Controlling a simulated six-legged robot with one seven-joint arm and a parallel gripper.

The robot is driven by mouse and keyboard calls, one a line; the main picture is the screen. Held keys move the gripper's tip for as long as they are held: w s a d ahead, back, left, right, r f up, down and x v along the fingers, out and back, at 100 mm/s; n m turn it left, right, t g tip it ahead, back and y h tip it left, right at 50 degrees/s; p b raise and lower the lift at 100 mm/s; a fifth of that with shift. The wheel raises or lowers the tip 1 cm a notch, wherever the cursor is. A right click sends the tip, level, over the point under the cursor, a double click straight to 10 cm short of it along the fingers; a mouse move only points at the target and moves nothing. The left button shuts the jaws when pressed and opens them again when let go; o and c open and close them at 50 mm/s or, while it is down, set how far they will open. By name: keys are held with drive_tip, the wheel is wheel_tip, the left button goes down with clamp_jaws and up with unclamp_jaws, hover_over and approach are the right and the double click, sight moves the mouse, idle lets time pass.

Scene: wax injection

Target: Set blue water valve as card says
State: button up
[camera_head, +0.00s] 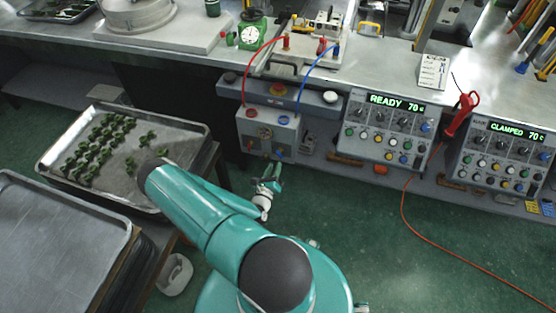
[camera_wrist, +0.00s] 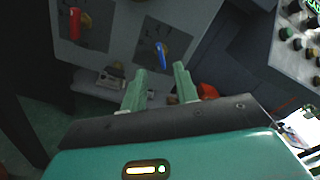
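The blue water valve lever (camera_wrist: 161,55) is on a grey panel in the wrist view, nearly upright and leaning slightly. In the head view, its small blue end (camera_head: 279,154) shows on the front of the grey hose box (camera_head: 270,128). A red valve lever (camera_wrist: 75,23) stands upright to its left. My gripper (camera_wrist: 161,72) is open, with its two pale green fingers apart just below the blue lever and nothing visible between them. In the head view, my gripper (camera_head: 272,180) is just below the box. A white card (camera_head: 433,72) stands on the bench; its text is too small to read.
Red and blue hoses rise from the box to the bench fixture. Two control panels, reading READY (camera_head: 384,130) and CLAMPED (camera_head: 505,155), are to the right. A tray of green pieces (camera_head: 190,200) is left of my arm. An orange cable crosses the floor at right.

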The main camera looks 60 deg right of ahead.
sight(279, 156)
drive_tip(key=d, duration=0.5)
drive_tip(key=shift+w, duration=0.35)
drive_tip(key=shift+c, duration=0.2)
clamp_jaws()
